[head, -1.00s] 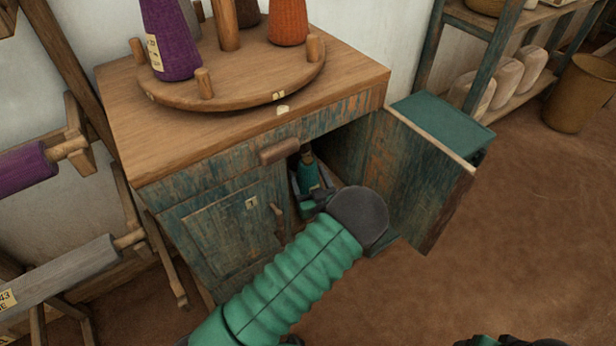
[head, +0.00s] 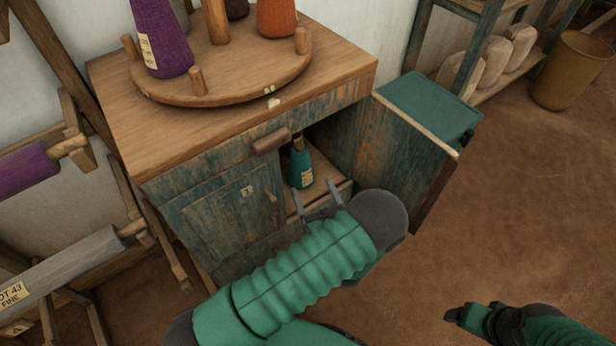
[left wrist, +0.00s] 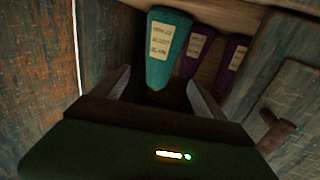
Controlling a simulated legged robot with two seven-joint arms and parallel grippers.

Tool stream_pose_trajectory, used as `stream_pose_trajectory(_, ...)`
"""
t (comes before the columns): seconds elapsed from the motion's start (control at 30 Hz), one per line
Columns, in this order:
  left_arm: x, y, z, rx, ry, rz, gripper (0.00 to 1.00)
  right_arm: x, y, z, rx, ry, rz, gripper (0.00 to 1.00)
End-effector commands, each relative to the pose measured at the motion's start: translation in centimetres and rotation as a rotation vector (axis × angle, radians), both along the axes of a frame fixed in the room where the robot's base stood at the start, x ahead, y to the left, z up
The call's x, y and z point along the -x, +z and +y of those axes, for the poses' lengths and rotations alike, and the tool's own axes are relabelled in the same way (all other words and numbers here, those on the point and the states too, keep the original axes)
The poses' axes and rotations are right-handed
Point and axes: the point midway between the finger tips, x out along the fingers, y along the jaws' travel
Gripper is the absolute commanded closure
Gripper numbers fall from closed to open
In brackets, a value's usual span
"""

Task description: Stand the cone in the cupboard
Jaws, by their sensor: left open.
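The teal cone (head: 301,168) with a pale label stands upright, narrow end up, inside the open right side of the cupboard (head: 225,225). In the left wrist view the teal cone (left wrist: 168,50) appears wide end up, beyond the fingers. My left gripper (head: 317,192) is open and empty at the cupboard's opening, in front of the cone and apart from it. The fingers also show in the left wrist view (left wrist: 162,88). My right gripper (head: 456,314) is low at the right; its jaws are unclear.
Two purple cones (left wrist: 197,50) (left wrist: 233,62) stand beside the teal one inside. The open cupboard door (head: 405,155) stands to the right of my left gripper. A round board (head: 225,95) with cones rests on top. The brown floor (head: 530,210) at right is clear.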

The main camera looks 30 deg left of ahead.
Motion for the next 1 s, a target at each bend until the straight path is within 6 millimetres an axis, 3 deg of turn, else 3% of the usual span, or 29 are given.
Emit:
stream_pose_trajectory(0.17, -3.0, -0.5, -1.5, 0.254, -0.103, 0.124, 0.18, 0.0, 0.1, 0.0, 0.000, 0.000, 0.000, 0.24)
stream_pose_trajectory(0.27, -4.3, 0.2, -4.9, 0.501, -0.288, 0.321, 0.18, 0.0, 0.0, 0.0, 0.000, 0.000, 0.000, 0.24)
stream_pose_trajectory(0.37, -1.1, 2.3, -8.4, 0.647, -0.501, 0.586, 0.18, 0.0, 0.0, 0.0, 0.000, 0.000, 0.000, 0.24)
stream_pose_trajectory(0.43, 3.2, 3.8, -9.5, 0.671, -0.618, 0.781, 0.18, 0.0, 0.0, 0.0, 0.000, 0.000, 0.000, 0.24)
stream_pose_trajectory(0.5, 7.9, 4.9, -9.2, 0.653, -0.686, 0.962, 0.18, 0.0, 0.0, 0.0, 0.000, 0.000, 0.000, 0.24)
stream_pose_trajectory(0.63, 14.1, 6.0, -7.6, 0.599, -0.721, 1.182, 0.18, 0.0, 0.0, 0.0, 0.000, 0.000, 0.000, 0.24)
stream_pose_trajectory(0.73, 15.8, 6.2, -7.0, 0.580, -0.722, 1.244, 0.18, 0.0, 0.0, 0.0, 0.000, 0.000, 0.000, 0.24)
stream_pose_trajectory(1.0, 15.8, 6.2, -7.0, 0.581, -0.722, 1.246, 0.18, 0.0, 0.0, 0.0, 0.000, 0.000, 0.000, 0.24)
